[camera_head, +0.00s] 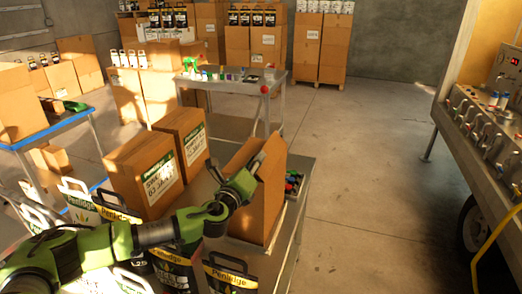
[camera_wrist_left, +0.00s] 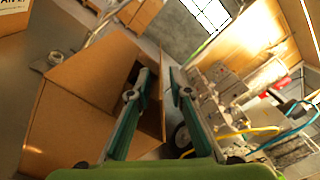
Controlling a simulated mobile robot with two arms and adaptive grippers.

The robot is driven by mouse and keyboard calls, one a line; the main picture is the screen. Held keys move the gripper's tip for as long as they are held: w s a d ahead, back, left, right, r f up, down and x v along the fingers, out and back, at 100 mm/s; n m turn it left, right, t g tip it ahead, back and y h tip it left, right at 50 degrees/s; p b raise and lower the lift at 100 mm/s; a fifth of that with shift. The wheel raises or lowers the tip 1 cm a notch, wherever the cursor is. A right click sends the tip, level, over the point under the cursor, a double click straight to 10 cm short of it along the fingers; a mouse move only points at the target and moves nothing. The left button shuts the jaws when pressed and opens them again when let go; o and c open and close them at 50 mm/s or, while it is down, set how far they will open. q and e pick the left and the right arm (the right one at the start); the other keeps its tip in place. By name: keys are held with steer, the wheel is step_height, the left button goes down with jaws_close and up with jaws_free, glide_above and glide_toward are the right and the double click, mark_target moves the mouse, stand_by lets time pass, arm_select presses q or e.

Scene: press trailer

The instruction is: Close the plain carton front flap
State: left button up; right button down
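The plain carton (camera_head: 263,195) stands on a grey table in the head view, right of two labelled cartons. It is brown and unmarked, with a raised panel at its top. My left gripper (camera_head: 257,161) is at the upper part of this carton. In the left wrist view the carton (camera_wrist_left: 85,95) fills the left side, with a dark gap at its opening. A thin upright flap (camera_wrist_left: 155,112) shows between the spread fingers of my left gripper (camera_wrist_left: 160,85). I cannot tell whether either finger touches it. My right gripper is not in view.
Two labelled cartons (camera_head: 150,170) stand left of the plain carton. Black and white Penlidge containers (camera_head: 230,275) stand in front. Small coloured items (camera_head: 292,183) lie right of the carton. The floor (camera_head: 370,200) right of the table is clear up to the trailer (camera_head: 480,130).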

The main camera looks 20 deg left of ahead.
mark_target(270, 153)
arm_select(q)
steer(key=shift+w+d+p, duration=0.15)
steer(key=shift+w+p, duration=0.25)
steer(key=shift+w, duration=1.6)
jaws_close()
